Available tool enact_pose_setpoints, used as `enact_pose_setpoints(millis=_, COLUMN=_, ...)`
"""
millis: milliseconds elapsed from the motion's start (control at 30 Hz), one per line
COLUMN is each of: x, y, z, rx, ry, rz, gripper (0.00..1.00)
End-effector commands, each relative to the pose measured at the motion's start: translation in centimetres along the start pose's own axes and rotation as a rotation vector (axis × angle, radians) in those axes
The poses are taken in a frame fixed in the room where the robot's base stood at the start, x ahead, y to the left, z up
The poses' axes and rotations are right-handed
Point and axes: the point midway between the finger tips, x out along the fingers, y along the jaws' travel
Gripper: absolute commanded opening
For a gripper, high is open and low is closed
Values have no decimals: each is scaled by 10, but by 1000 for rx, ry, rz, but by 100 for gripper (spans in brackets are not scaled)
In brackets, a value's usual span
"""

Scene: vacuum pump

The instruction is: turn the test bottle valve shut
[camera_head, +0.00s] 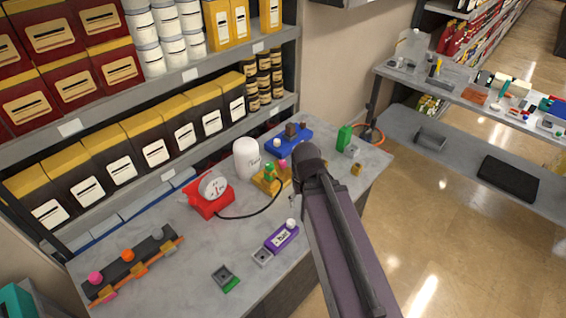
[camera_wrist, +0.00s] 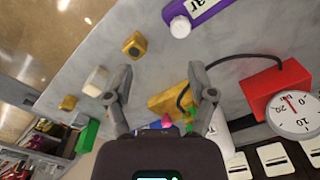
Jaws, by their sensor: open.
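A white bottle (camera_head: 246,158) stands on the grey bench behind a yellow block (camera_head: 266,183). The block carries a green knob (camera_head: 269,170) and a pink knob (camera_head: 282,163). I cannot tell for certain which knob is the test bottle valve. In the wrist view, my gripper (camera_wrist: 162,82) is open, with its fingers apart on either side of the yellow block (camera_wrist: 172,103). The pink knob (camera_wrist: 155,125) shows low between the fingers, and the white bottle (camera_wrist: 220,132) is partly hidden behind one finger. In the head view, my arm hides the gripper.
A red gauge (camera_head: 208,196) stands left of the yellow block, with a black hose running toward it. A purple block (camera_head: 281,238) with a white knob lies nearer the front. A blue block (camera_head: 288,140) and a green block (camera_head: 344,138) stand behind. A knobbed rail (camera_head: 133,268) is left.

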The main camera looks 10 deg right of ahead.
Motion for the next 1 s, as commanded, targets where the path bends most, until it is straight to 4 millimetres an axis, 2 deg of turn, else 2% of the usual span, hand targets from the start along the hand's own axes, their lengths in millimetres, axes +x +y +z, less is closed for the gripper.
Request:
enact_pose_setpoints(millis=167, x=-2, y=0, z=-17, rx=-46, ry=0, rz=0, gripper=77)
enact_pose_setpoints(millis=267, x=-4, y=-6, z=-36, rx=-113, ry=0, rz=0, gripper=77)
enact_pose_setpoints(millis=467, x=-10, y=-5, z=-96, rx=-315, ry=0, rz=0, gripper=77)
enact_pose_setpoints(millis=800, x=-21, y=-5, z=-218, rx=-761, ry=1, rz=-1, gripper=77)
enact_pose_setpoints(millis=1000, x=-25, y=-4, z=-270, rx=-966, ry=1, rz=-1, gripper=77)
